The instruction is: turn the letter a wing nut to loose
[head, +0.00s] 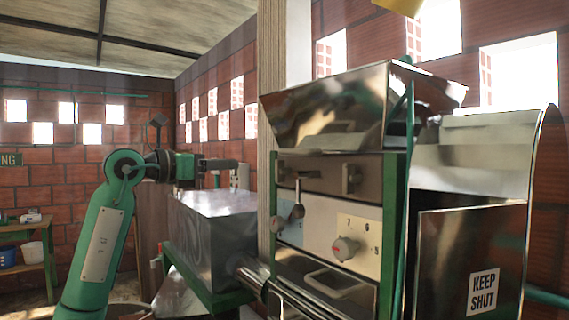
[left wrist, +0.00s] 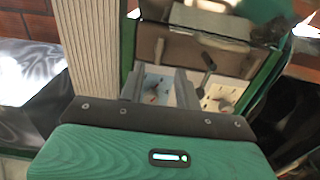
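The metal pulper (head: 342,185) fills the right half of the head view. Its upper dark panel carries a small bracket-like fitting at the left (head: 281,170) and another at the right (head: 352,178). Either may be a wing nut; I cannot read a letter A by them. My left gripper (head: 232,164) points right, in front of and left of the panel, apart from it. In the left wrist view its two grey fingers (left wrist: 159,88) stand apart with nothing gripped; a dial with a red mark (left wrist: 152,98) shows between them, farther off. My right gripper is out of view.
A grey metal box (head: 212,235) lies below my left gripper. A pale post (head: 269,120) rises beside the machine. A "KEEP SHUT" label (head: 482,292) marks the right cover.

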